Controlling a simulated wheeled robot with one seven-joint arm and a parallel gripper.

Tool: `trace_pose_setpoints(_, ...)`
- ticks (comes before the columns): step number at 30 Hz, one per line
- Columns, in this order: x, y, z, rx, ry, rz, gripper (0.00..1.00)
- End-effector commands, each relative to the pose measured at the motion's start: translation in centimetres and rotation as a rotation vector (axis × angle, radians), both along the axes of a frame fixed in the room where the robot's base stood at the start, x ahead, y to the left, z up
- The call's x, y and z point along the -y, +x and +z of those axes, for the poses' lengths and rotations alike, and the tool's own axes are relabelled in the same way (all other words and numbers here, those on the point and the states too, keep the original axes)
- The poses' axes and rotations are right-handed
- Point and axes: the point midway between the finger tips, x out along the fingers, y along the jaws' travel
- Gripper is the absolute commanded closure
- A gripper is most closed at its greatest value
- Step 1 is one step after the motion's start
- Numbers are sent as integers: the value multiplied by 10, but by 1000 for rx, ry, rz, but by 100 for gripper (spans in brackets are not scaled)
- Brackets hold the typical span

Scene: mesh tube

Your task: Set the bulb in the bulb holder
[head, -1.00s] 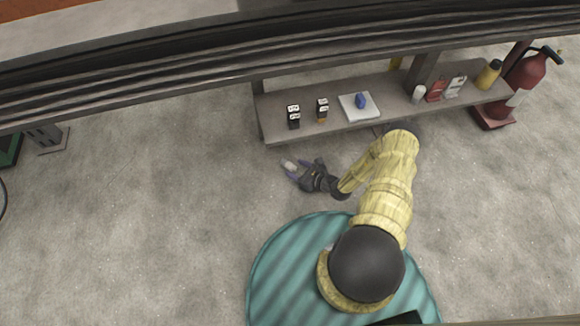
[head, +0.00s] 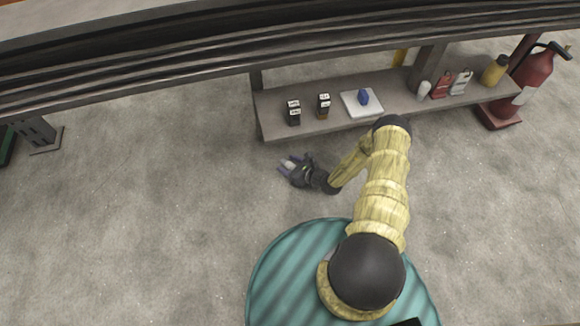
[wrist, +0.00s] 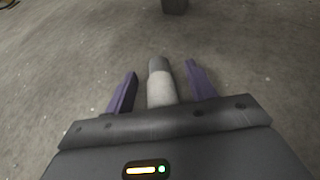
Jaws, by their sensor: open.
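My gripper (head: 287,166) is open in the head view, above the floor in front of the low shelf. In the wrist view its two purple fingers (wrist: 160,90) stand apart. A pale cylinder with a darker grey tip (wrist: 161,88) lies between them with a gap on each side. I cannot tell whether it is the bulb or part of my gripper. On the shelf, a blue object (head: 364,97) sits on a white square plate (head: 350,108). A small white rounded object (head: 424,90) stands further right. I cannot tell for certain which thing is the bulb or its holder.
The grey shelf (head: 275,130) also carries two dark boxes with white labels (head: 293,112) (head: 323,105), red (head: 441,87) and white (head: 462,83) containers and a yellow bottle (head: 495,71). A red fire extinguisher (head: 530,75) stands at right. A dark beam (head: 200,75) crosses above.

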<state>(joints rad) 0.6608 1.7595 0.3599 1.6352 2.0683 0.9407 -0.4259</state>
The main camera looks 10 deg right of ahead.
Motion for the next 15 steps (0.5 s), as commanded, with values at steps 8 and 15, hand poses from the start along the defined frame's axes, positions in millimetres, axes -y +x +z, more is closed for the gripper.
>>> trace_pose_setpoints(8, 0, 0, 0, 0, 0, 0, 66)
trace_pose_setpoints(15, 0, 0, 0, 0, 0, 0, 96)
